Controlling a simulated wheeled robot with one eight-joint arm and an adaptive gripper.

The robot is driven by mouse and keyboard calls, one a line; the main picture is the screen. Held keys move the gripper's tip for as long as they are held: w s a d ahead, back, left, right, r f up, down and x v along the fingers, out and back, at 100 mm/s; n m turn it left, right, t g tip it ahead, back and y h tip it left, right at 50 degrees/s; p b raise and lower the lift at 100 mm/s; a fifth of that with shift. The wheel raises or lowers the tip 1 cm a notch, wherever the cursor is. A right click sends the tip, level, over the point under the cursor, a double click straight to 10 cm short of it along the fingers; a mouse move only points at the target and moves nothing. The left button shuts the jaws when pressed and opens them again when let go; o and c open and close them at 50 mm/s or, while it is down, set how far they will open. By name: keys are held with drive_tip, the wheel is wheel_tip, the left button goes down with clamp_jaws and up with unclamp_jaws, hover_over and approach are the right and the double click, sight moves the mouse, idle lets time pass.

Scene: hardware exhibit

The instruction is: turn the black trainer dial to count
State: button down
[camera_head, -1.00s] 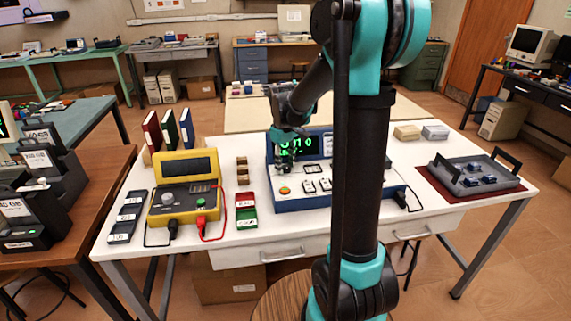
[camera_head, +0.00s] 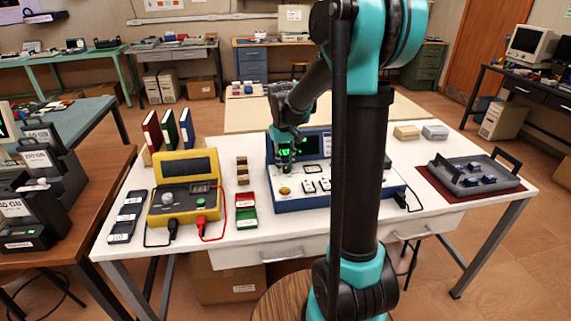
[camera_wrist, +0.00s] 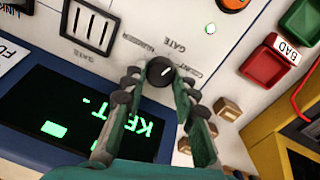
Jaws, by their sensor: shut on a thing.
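The black trainer dial (camera_wrist: 160,70) is a small round knob with a white pointer mark, on the white panel of the blue trainer (camera_head: 345,197). My gripper (camera_wrist: 161,78) has its two fingertips on either side of the dial and is shut on it. Small labels are printed around the dial; "GATE" and "NUMBER" seem legible, another is partly hidden by the fingers. The trainer's dark display (camera_wrist: 75,120) shows green characters like "KEPT", seen turned over. In the head view my gripper (camera_head: 284,165) covers the dial and part of the display.
A yellow meter (camera_head: 185,205) with leads stands left of the trainer. A red and green tray (camera_head: 246,212) and wooden blocks (camera_head: 242,170) lie between them. A grey tray (camera_head: 480,175) sits on the right of the white table (camera_head: 420,215).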

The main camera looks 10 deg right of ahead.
sight(284, 166)
drive_tip(key=m, duration=0.5)
drive_tip(key=shift+d, duration=0.1)
idle(0.5)
drive_tip(key=c, duration=1.2)
unclamp_jaws()
drive_tip(key=r, duration=1.2)
drive_tip(key=shift+w+a, duration=0.1)
drive_tip(key=shift+a, duration=0.25)
